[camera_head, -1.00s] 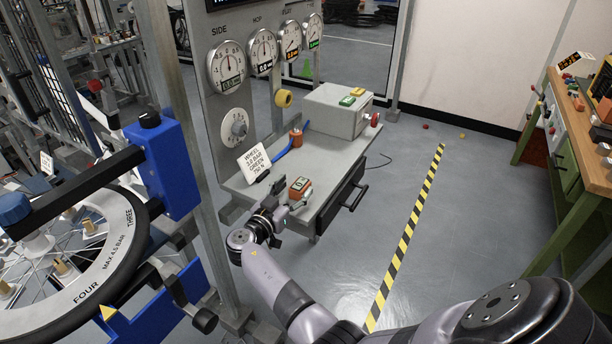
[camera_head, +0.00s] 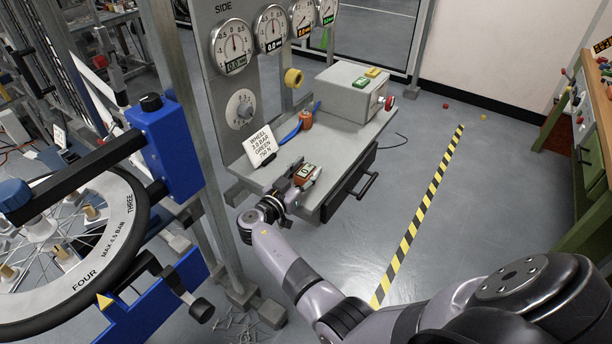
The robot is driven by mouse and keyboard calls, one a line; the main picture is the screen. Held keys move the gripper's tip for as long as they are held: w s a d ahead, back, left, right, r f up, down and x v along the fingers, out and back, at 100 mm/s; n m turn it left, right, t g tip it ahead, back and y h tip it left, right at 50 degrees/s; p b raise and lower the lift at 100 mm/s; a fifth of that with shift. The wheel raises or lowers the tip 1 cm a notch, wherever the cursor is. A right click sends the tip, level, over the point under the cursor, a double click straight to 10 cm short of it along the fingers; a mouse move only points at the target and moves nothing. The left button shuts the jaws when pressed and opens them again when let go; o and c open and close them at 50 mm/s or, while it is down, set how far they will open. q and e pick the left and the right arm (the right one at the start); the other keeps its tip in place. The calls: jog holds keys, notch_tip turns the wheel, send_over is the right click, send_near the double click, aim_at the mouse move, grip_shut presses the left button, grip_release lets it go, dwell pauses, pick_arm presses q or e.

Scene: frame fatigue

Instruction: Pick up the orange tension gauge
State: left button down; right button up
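The orange tension gauge (camera_head: 308,173) is a small box with a pale display, at the front of the grey bench shelf (camera_head: 352,138). My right gripper (camera_head: 299,178) is at the gauge's near left side, its dark fingers close against or around it. The fingers overlap the gauge in the picture, so I cannot tell whether they touch it or are closed on it. The gauge appears to be still at the shelf surface. My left gripper is not in view.
A printed card (camera_head: 262,143) stands left of the gauge. A drawer handle (camera_head: 367,186) juts out below. A wheel (camera_head: 75,250) in a blue stand fills the left.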

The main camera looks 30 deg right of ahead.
jog(key=c, duration=0.7)
jog(key=shift+r, duration=0.2)
